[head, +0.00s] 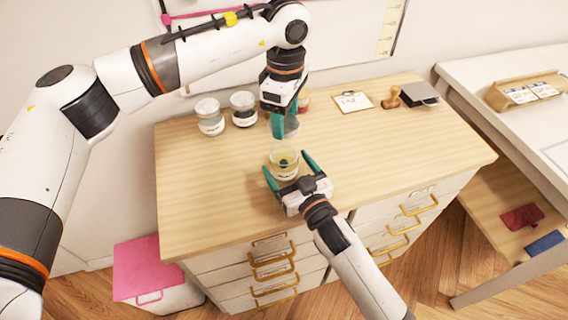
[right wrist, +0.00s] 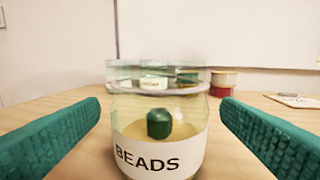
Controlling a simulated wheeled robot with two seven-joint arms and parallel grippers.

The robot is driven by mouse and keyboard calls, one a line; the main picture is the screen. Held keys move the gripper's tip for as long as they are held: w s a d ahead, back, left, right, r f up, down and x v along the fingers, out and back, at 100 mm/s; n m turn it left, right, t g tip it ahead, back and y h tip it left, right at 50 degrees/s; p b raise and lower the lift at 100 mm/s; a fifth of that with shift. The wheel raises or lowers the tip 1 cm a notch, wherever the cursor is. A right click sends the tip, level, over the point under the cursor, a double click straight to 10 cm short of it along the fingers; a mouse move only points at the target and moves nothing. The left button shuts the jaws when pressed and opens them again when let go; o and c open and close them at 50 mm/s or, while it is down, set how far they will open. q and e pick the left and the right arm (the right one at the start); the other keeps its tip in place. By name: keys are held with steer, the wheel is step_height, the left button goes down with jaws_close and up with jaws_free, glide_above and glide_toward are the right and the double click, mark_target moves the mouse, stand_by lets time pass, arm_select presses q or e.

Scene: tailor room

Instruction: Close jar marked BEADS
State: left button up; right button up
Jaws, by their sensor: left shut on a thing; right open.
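The clear glass jar marked BEADS (right wrist: 160,158) stands upright on the wooden desk, with a dark green bead inside. It also shows in the head view (head: 284,168). My right gripper (head: 287,168) is open, with its teal fingers on either side of the jar and gaps to the glass in the right wrist view. My left gripper (head: 280,124) points down above and behind the jar. It is shut on a clear glass piece (head: 291,127), which looks like a lid and is partly hidden by the fingers. My left gripper is not seen in the right wrist view.
Two lidded jars (head: 210,117) (head: 243,108) stand at the back left of the desk (head: 390,150). A red container (right wrist: 223,83) stands behind the BEADS jar. A card (head: 353,102), a wooden stamp (head: 391,98) and a dark box (head: 419,95) lie at the back right.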

steer(key=shift+x, duration=1.55)
steer(key=shift+s, duration=0.1)
steer(key=c, duration=1.5)
arm_select(q)
steer(key=shift+f, duration=2.55)
